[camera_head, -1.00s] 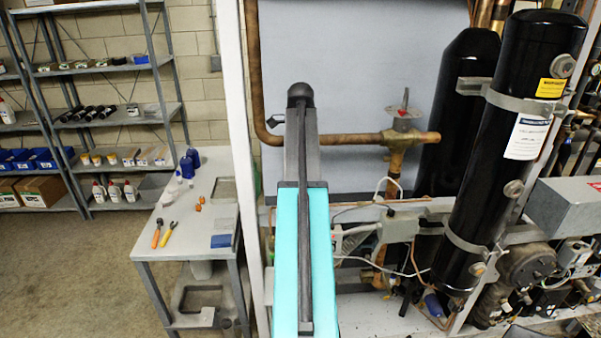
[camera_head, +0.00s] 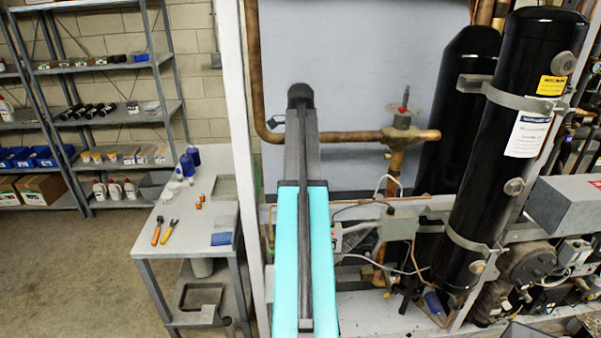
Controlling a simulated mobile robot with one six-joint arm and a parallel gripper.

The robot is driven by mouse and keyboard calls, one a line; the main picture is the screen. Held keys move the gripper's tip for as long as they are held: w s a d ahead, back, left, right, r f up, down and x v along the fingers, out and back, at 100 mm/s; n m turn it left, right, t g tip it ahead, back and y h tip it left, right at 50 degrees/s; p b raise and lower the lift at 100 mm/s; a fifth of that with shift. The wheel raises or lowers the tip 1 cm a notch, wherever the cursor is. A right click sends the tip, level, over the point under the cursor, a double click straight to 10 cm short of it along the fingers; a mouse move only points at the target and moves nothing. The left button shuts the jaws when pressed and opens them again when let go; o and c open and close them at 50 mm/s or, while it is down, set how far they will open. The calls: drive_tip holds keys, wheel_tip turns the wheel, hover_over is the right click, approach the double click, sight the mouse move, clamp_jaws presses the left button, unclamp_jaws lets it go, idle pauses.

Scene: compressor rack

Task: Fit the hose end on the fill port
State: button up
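My arm's teal and grey links stand upright in the middle of the view and cover part of the rack. My gripper cannot be made out; it may be hidden behind these links. I cannot pick out the hose end with certainty. A brass valve (camera_head: 397,152) with a red-tipped stem sits on the horizontal copper pipe, right of my arm. I cannot tell which fitting is the fill port. Thin pale cables and small grey parts crowd the area beside a grey box (camera_head: 400,228), close to the right edge of my arm.
Two black cylinders (camera_head: 507,150) stand on the right, the nearer one strapped to the rack frame. A vertical copper pipe (camera_head: 253,60) runs left of my arm. A grey bench (camera_head: 170,248) with tools and bottles stands left, before shelves (camera_head: 110,125). The floor there is clear.

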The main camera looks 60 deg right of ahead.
drive_tip(key=shift+f, duration=0.6)
idle(1.2)
drive_tip(key=o, duration=1.4)
drive_tip(key=shift+r, duration=0.15)
drive_tip(key=shift+r, duration=3.9)
